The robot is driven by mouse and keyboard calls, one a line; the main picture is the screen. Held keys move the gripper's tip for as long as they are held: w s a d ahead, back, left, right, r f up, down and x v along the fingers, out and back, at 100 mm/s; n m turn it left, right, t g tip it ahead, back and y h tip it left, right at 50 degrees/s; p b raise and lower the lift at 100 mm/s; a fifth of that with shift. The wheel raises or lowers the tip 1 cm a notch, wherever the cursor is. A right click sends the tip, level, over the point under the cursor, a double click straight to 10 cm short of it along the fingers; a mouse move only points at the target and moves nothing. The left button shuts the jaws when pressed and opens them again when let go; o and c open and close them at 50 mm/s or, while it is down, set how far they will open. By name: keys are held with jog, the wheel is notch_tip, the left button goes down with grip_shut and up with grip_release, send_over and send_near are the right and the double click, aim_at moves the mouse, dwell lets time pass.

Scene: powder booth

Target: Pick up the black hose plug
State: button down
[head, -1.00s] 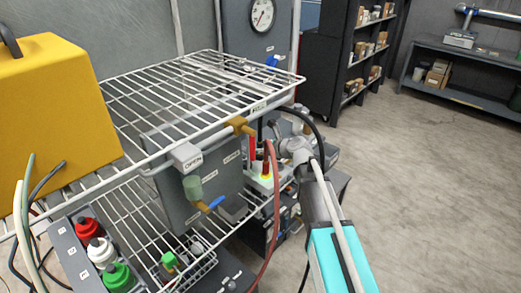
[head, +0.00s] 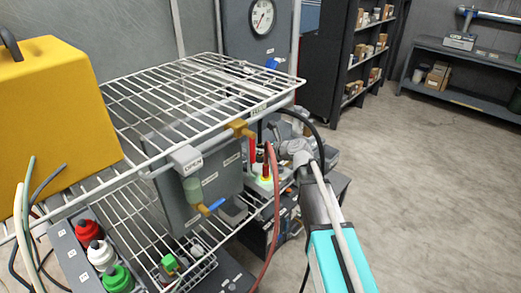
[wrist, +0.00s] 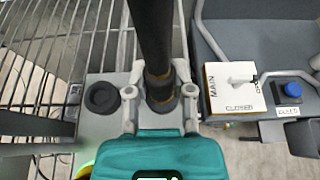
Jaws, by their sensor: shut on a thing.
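The black hose plug (wrist: 160,88) stands between my gripper's fingers in the wrist view, at the end of a thick black hose (wrist: 150,35). Amber marks show at its collar. My gripper (wrist: 160,98) is shut on it, one finger on each side. Just left of it, a round black socket or cap (wrist: 102,97) sits on a light grey block (wrist: 95,125). I cannot tell whether the plug is seated in that block or clear of it. In the head view, my gripper (head: 287,152) is at the rack's right end, its fingertips mostly hidden; the black hose (head: 318,137) arcs beside it.
A wire rack (head: 190,95) lies left of my arm, with a yellow case (head: 55,105) on it. A red hose (head: 276,205) hangs close to my gripper. A white MAIN panel (wrist: 233,88) and blue knob (wrist: 292,90) are at right in the wrist view. Floor is clear at right.

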aim_at(260, 145)
jog(key=shift+r+p, duration=4.9)
jog(key=shift+r, duration=0.05)
